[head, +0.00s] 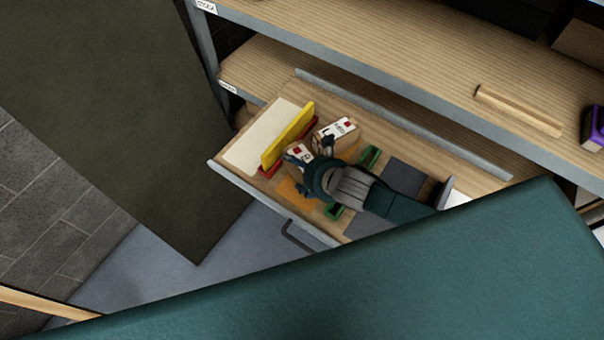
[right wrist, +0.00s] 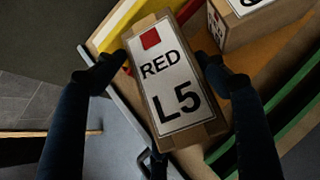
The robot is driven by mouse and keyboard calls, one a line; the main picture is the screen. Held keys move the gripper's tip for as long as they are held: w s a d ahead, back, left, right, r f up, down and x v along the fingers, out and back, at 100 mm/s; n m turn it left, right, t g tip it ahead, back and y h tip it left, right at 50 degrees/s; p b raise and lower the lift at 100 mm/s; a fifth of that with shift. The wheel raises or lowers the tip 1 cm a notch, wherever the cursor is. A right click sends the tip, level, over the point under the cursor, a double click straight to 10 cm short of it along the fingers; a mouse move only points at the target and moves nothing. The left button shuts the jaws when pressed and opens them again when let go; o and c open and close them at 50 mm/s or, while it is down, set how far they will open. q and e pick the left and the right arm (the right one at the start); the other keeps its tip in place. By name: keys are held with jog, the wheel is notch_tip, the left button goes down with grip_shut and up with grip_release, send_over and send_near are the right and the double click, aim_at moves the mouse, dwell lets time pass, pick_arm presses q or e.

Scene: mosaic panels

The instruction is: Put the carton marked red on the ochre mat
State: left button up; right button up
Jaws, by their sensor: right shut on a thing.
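The carton marked red (head: 297,152) has a white label with a red square. In the right wrist view the carton (right wrist: 170,80) reads "RED L5". My right gripper (head: 308,166) is shut on it, one finger on each side, in the right wrist view (right wrist: 158,68). The carton is over the open drawer, near the yellow divider; I cannot tell whether it touches the floor below. The ochre mat (head: 289,193) lies in the drawer, partly hidden by my gripper. My left gripper is not in view.
A second labelled carton (head: 337,134) stands close behind the held one. A yellow divider (head: 287,135) with red beneath borders a pale mat (head: 258,137). A green divider (head: 370,157) runs under my arm; a grey mat (head: 403,177) lies beyond. The shelf (head: 420,50) overhangs behind.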

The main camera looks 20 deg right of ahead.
notch_tip(320, 180, down, 3)
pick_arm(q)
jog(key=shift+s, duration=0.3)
pick_arm(e)
jog(key=shift+w+f, duration=0.1)
jog(key=shift+f, duration=0.1)
jog(key=shift+f, duration=0.1)
jog(key=o, duration=1.9)
jog(key=shift+f, duration=0.15)
jog(key=shift+o, duration=0.2)
jog(key=shift+s, duration=0.2)
jog(key=shift+r, duration=0.2)
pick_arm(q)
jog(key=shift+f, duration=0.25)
pick_arm(e)
jog(key=v, duration=1.2)
jog(key=shift+f, duration=0.1)
